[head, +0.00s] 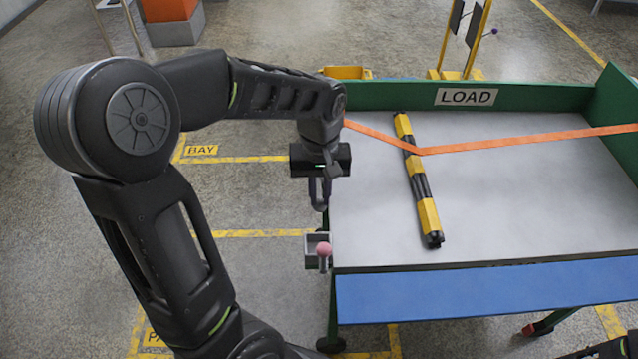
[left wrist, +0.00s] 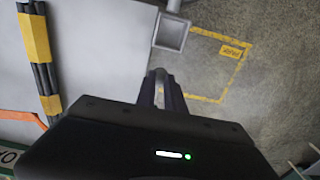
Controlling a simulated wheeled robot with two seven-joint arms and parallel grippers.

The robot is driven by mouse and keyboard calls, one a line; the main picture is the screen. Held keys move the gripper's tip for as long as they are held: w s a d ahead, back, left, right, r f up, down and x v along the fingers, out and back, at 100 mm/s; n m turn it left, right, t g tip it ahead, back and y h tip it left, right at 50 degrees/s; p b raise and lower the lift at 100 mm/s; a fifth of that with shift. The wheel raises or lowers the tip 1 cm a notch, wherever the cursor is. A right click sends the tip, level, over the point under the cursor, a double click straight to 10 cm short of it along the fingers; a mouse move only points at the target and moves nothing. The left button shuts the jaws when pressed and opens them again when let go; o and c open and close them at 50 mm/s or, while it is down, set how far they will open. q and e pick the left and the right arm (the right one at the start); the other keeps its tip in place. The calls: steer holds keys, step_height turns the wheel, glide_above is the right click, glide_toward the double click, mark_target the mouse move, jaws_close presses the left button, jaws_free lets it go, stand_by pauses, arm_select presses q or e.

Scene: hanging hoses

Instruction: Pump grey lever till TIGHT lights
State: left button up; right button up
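A small grey box (head: 311,262) is fixed at the left edge of the cart, with a short grey lever carrying a pink ball knob (head: 323,250). In the left wrist view the grey box (left wrist: 172,31) shows at the top, beyond my fingers; I cannot make out the knob there. My left gripper (head: 319,205) points down above and behind the box, apart from the lever. Its fingers (left wrist: 160,75) look together with nothing between them. An orange strap (head: 500,143) runs across the cart over a black-and-yellow bar bundle (head: 428,213). I see no TIGHT light. My right gripper is out of view.
The grey cart bed (head: 530,200) has green walls, a LOAD sign (head: 466,97) and a blue front panel (head: 480,290). A yellow stand (head: 470,45) and a yellow bin (head: 346,72) are behind it. The floor left of the cart is clear, with yellow markings.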

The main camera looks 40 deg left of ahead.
mark_target(320, 205)
arm_select(q)
steer(key=shift+r, duration=0.1)
steer(key=shift+w+a+r+p, duration=0.2)
steer(key=shift+w+r+p, duration=0.05)
steer(key=shift+r+p, duration=0.4)
steer(key=shift+w+a+r+p, duration=0.15)
steer(key=shift+w+r+p, duration=0.1)
steer(key=shift+r+p, duration=0.35)
steer(key=shift+w+a+r+p, duration=0.25)
steer(key=shift+r+p, duration=0.25)
steer(key=shift+r, duration=0.2)
steer(key=shift+f, duration=0.1)
steer(key=shift+s+d+f+b, duration=0.15)
steer(key=shift+s+f+b, duration=0.05)
steer(key=shift+f+b, duration=0.45)
steer(key=shift+s+d+f+b, duration=0.2)
steer(key=shift+f+b, duration=0.4)
steer(key=shift+f, duration=0.2)
steer(key=shift+s+d+f+b, duration=0.15)
steer(key=shift+s+f+b, duration=0.05)
steer(key=shift+f+b, duration=0.45)
steer(key=shift+f, duration=0.1)
steer(key=shift+s+d+f+b, duration=0.15)
steer(key=shift+f+b, duration=0.4)
steer(key=shift+f, duration=0.2)
steer(key=shift+s+d+f+b, duration=0.1)
steer(key=shift+s+f+b, duration=0.05)
steer(key=shift+f+b, duration=0.5)
steer(key=shift+f, duration=0.25)
